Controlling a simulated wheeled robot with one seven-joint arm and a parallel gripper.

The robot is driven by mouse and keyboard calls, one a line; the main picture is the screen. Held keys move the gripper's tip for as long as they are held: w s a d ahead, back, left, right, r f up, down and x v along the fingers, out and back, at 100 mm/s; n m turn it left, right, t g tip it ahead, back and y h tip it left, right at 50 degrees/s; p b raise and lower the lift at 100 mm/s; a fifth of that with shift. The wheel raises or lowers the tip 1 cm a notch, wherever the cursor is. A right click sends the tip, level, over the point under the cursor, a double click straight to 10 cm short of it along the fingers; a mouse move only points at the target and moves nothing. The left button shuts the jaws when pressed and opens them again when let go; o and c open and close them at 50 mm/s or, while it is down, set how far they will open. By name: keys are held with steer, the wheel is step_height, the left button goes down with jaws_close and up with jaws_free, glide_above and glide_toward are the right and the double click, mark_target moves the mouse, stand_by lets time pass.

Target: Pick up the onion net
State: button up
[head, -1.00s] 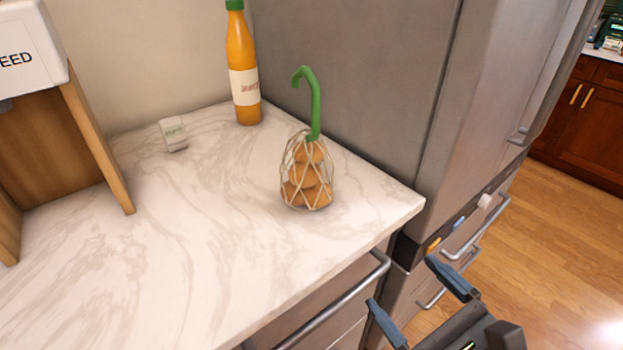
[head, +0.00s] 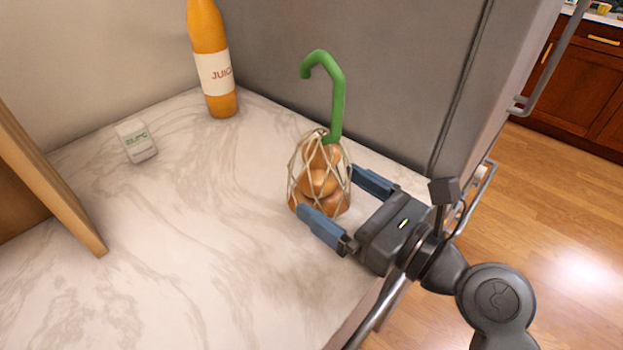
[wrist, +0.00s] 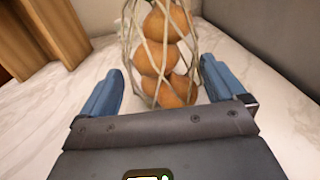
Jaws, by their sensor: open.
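The onion net (head: 320,182) stands upright on the marble counter, a pale mesh with several orange-brown onions and a green hooked handle (head: 338,95) on top. My gripper (head: 328,195) is open at the net's lower part, its blue fingers reaching in from the right of the picture. In the wrist view, the net (wrist: 160,60) is straight ahead, its lower part at the gap between the fingertips (wrist: 160,75). I cannot tell whether either finger touches it. The green handle is out of the wrist view.
A juice bottle (head: 211,65) and a small white box (head: 136,141) stand behind and left on the counter (head: 190,240). A wooden stand (head: 45,175) is at the left. The grey fridge side (head: 390,80) rises close behind the net. The counter's middle is clear.

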mark_target(310, 175)
steer(key=x, duration=0.6)
steer(key=shift+w+d, duration=0.15)
steer(key=shift+w, duration=0.05)
steer(key=c, duration=1.5)
steer(key=shift+c, duration=0.6)
